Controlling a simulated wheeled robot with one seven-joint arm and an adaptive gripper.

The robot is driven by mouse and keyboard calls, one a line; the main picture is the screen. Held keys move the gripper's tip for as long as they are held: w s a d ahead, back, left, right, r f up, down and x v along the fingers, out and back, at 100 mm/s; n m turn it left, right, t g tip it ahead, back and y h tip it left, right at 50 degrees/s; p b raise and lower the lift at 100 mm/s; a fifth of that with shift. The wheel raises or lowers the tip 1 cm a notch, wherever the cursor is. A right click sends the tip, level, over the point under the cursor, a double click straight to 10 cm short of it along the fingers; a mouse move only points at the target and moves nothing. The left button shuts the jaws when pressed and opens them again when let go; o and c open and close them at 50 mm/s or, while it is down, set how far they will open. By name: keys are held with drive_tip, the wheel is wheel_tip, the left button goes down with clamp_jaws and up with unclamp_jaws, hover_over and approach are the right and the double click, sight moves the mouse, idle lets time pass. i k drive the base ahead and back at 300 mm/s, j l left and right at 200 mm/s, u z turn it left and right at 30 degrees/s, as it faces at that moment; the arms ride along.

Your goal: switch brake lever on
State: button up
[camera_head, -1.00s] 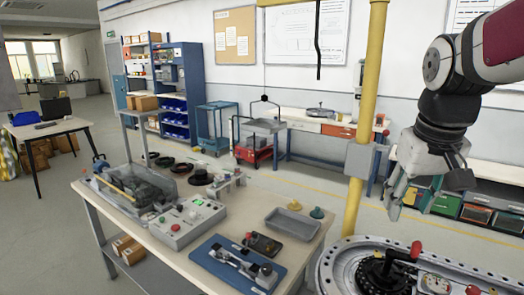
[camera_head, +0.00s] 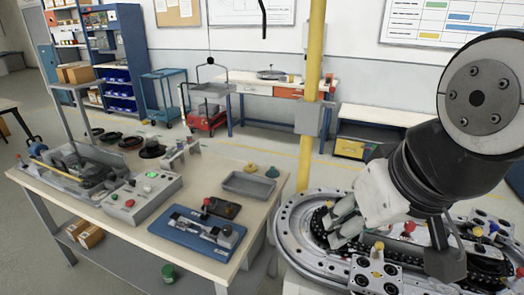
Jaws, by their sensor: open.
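No label marks the brake lever, so I cannot tell for sure which part it is. A red-tipped part (camera_head: 409,226) shows on the ring track (camera_head: 300,213), just right of my gripper. I see nothing between the fingers. My gripper and arm hide much of the track's middle, and contact with it cannot be told.
The workbench (camera_head: 130,210) on the left holds a control box (camera_head: 146,200) with a green-lit button and a grey tray (camera_head: 249,185). A yellow post (camera_head: 313,80) with a grey box rises behind the track. Small knobbed blocks (camera_head: 376,275) sit at the track's front.

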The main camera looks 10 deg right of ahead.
sight(477, 231)
drive_tip(key=z, duration=1.45)
